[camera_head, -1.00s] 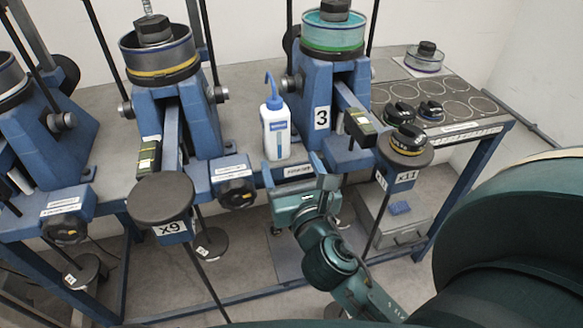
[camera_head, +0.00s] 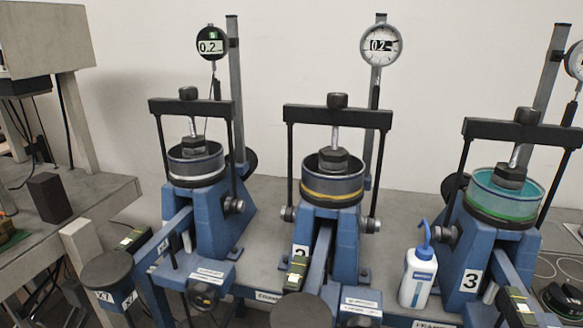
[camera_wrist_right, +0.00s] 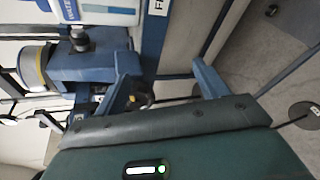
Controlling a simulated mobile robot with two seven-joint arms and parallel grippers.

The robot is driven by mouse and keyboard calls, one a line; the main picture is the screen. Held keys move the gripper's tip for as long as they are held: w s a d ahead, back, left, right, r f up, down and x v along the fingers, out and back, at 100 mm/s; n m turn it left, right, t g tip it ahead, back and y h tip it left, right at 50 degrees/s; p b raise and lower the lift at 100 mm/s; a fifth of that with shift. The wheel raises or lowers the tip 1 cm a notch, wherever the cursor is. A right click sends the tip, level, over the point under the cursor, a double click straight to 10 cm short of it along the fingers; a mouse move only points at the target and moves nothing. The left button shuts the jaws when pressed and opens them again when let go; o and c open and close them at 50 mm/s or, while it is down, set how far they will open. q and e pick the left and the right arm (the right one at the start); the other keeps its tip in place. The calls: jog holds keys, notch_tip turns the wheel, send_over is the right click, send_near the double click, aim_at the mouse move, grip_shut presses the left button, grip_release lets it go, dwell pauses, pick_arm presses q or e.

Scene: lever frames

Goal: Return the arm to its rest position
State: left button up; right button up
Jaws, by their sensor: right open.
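My right gripper (camera_wrist_right: 162,88) shows in the right wrist view, its two blue fingers spread apart. I see nothing held between them. The blue bench frame and the grey floor lie beyond the fingers. A blue lever frame part (camera_wrist_right: 75,70) is at the left of that view, and the lower part of the white bottle (camera_wrist_right: 95,12) is at the top. How far the fingers are from these I cannot tell. Neither gripper nor arm shows in the head view now.
Three blue lever frames stand on the grey bench: left (camera_head: 215,215), middle (camera_head: 343,240) and right (camera_head: 455,260). Each carries a round cell. The white wash bottle (camera_head: 417,280) stands between the middle and right frames. A separate table (camera_head: 100,195) stands at the left.

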jog(key=s+a+f+m+g+y+p, duration=0.2)
jog(key=s+f+m, duration=0.1)
jog(key=m, duration=0.6)
jog(key=s+a+f+m+g+y+p, duration=0.1)
jog(key=s+a+f+m+y+p, duration=0.1)
jog(key=s+m, duration=0.4)
jog(key=shift+a+f+m+g, duration=0.4)
jog(key=shift+f+m, duration=0.35)
jog(key=shift+m, duration=0.95)
